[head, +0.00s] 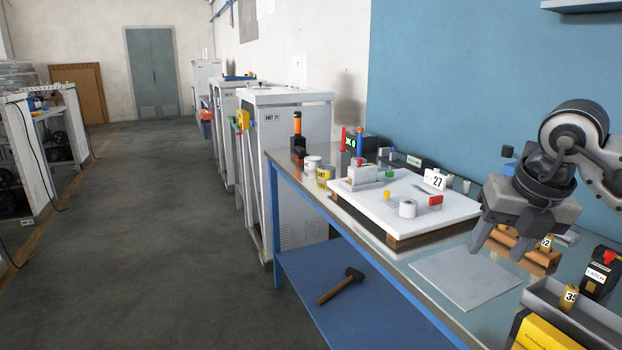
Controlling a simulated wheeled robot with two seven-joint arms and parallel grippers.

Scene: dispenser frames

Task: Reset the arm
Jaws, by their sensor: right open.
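My right arm comes in from the right edge of the head view. My right gripper (496,244) is above the right part of the metal-topped workbench (490,310), fingers pointing down and apart, with nothing visible between them. It is to the right of the white board and above the far edge of a flat grey plate (465,278). It hides part of a wooden block (540,257) with a numbered tag behind it. My left gripper is not in view.
A white board (385,208) carries small parts and a "27" card (435,179). At the right are a grey tray (575,315), a yellow box (543,335) and a black "LATCH" device (600,275). A hammer (340,286) lies on the blue lower shelf. The floor at left is clear.

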